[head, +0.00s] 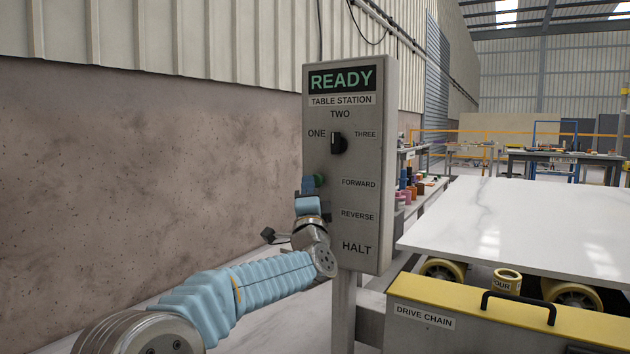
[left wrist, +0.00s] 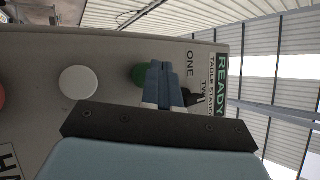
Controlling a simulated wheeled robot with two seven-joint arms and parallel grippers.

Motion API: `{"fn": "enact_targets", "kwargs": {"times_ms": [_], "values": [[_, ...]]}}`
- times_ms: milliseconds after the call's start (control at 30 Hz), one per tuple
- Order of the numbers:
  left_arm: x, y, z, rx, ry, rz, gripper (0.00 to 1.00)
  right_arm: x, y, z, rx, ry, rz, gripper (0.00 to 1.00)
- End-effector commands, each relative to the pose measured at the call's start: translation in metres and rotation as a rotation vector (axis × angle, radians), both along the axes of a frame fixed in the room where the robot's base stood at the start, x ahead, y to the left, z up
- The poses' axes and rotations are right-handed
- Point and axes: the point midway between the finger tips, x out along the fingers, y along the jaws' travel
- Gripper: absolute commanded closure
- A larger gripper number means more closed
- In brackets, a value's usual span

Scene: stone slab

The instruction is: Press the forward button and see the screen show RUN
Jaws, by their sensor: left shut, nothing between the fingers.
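The grey control box (head: 380,110) stands on a post, its screen (head: 341,80) showing READY in green. The green button (head: 319,181), level with the FORWARD label, is partly hidden by my left gripper (head: 308,184). In the left wrist view the green button (left wrist: 137,76) shows beside the shut, empty fingertips (left wrist: 164,68); I cannot tell whether they touch it. A white button (left wrist: 79,81) sits further left there, with a sliver of red button (left wrist: 2,96) at the edge. In the head view my gripper and wrist hide these two. My right gripper is out of view.
A black selector knob (head: 338,144) sits above the green button, near the fingers. A white stone slab (head: 520,225) lies on rollers to the right, behind a yellow-topped drive chain cover (head: 470,300) with a black handle. A stained wall (head: 150,170) runs behind on the left.

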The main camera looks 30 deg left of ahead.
Motion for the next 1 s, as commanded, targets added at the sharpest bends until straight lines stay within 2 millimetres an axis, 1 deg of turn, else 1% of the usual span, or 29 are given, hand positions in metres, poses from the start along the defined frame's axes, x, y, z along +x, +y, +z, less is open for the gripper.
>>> {"fn": "enact_targets", "kwargs": {"times_ms": [333,1000], "values": [[0.0006,-0.0001,-0.0004,0.000,0.000,0.000,1.00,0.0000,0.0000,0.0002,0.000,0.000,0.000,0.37],[0.0084,-0.0004,0.0003,0.000,0.000,0.000,1.00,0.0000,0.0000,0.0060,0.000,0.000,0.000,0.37]]}}
